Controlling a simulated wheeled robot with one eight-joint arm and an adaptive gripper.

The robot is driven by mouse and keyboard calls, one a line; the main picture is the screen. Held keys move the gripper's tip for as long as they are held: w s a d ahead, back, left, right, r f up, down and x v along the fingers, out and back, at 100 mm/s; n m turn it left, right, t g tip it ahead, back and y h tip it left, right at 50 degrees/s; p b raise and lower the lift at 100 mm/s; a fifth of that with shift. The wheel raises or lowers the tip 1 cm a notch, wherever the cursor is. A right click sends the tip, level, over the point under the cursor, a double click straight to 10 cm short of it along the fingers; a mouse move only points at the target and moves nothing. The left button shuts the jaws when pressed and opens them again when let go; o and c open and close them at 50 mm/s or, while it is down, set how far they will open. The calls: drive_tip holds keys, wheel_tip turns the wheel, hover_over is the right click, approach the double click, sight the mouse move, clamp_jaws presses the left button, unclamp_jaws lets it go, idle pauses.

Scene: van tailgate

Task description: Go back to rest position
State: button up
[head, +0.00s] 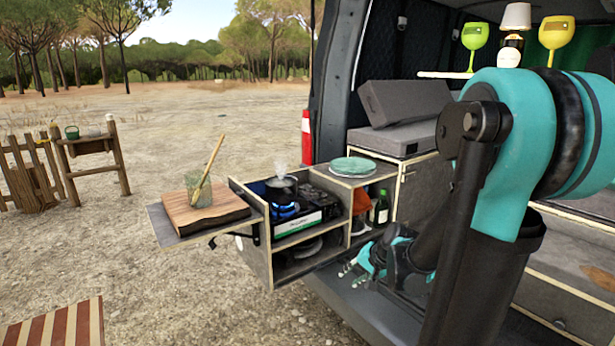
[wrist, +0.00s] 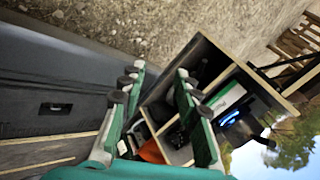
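My gripper (head: 362,268) is low in front of the kitchen box's right end, beside the open lower shelves, at the end of my teal and black arm. In the wrist view my gripper (wrist: 160,92) shows two teal fingers with black joints, spread apart with a clear gap. Nothing is held between them. The kitchen box (head: 258,262) and its shelves show beyond the fingers, and it also appears tilted in the wrist view (wrist: 207,42).
A steaming pot (head: 281,188) stands on a lit stove (head: 308,212). A cutting board (head: 203,212) with a glass (head: 198,190) lies on the side shelf. A green bottle (head: 382,208) stands in the box. The van's light (head: 306,134) and cushions (head: 405,100) are behind. Open ground lies left.

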drive_tip(key=s+d+f+n+h, duration=0.1)
drive_tip(key=s+d+n+h, duration=0.1)
drive_tip(key=s, duration=0.5)
drive_tip(key=s+d+f+n+g+h, duration=0.1)
drive_tip(key=s+d+f+n+h, duration=0.1)
drive_tip(key=s, duration=0.6)
drive_tip(key=shift+d+f+n, duration=0.3)
drive_tip(key=shift+d+n, duration=0.5)
drive_tip(key=shift+d, duration=0.1)
